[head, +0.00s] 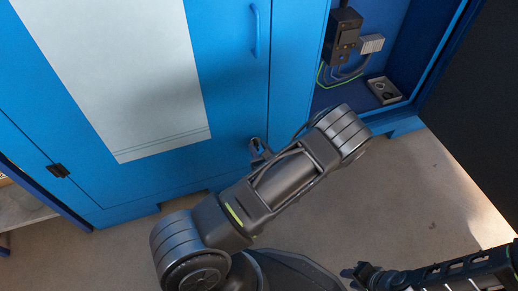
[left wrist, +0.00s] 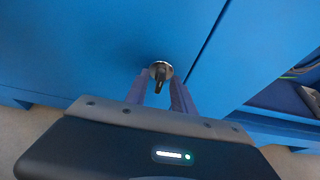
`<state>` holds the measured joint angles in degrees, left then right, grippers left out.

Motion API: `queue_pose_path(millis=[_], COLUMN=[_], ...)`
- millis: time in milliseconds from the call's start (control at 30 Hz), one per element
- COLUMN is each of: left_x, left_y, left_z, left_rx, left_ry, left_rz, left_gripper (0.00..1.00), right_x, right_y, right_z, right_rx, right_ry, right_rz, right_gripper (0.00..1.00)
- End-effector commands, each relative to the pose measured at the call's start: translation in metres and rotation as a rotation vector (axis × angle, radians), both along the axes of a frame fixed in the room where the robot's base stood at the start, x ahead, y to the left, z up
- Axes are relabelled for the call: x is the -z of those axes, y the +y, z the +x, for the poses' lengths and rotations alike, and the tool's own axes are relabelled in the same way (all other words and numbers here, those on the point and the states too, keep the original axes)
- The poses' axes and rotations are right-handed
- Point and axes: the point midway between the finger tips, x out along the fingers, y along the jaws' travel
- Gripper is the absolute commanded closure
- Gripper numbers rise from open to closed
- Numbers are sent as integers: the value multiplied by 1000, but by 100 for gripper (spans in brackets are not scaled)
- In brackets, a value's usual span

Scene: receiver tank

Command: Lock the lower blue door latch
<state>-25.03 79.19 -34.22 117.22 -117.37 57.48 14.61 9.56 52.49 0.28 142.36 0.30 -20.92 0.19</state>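The lower latch (left wrist: 161,72) shows in the left wrist view as a round metal base with a dark handle on the blue door (left wrist: 85,60), just left of the door's seam. The handle points down in that view, slightly tilted. My left gripper (left wrist: 157,90) is open, with one finger on each side of the handle and small gaps visible. In the head view, my left arm covers most of this gripper; a small dark part beside the door's lower right edge cannot be told clearly as latch or fingertip. My right gripper (head: 362,275) is at the bottom right, away from the door, its opening unclear.
A blue door handle (head: 256,30) sits higher on the door. To the right, an open compartment holds a dark electrical box (head: 343,38), cables and a grey block (head: 384,89). A dark panel (head: 480,120) stands at far right. Floor (head: 415,200) before the compartment is clear.

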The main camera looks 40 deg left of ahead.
Motion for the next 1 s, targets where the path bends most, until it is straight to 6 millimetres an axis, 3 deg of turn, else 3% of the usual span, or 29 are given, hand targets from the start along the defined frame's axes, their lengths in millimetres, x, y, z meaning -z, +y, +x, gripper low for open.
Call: queue_pose_path(millis=[167,500,1000], left_x=[0,-1,-1], left_y=[0,0,0], left_z=[0,0,0], left_rx=[0,0,0], left_ry=[0,0,6], left_rz=[0,0,5], left_gripper=[72,99,100], right_x=[0,0,-1], right_y=[0,0,0], right_z=[0,0,0], right_rx=[0,0,0], right_ry=[0,0,0], right_rz=[0,0,0], right_gripper=[70,70,70])
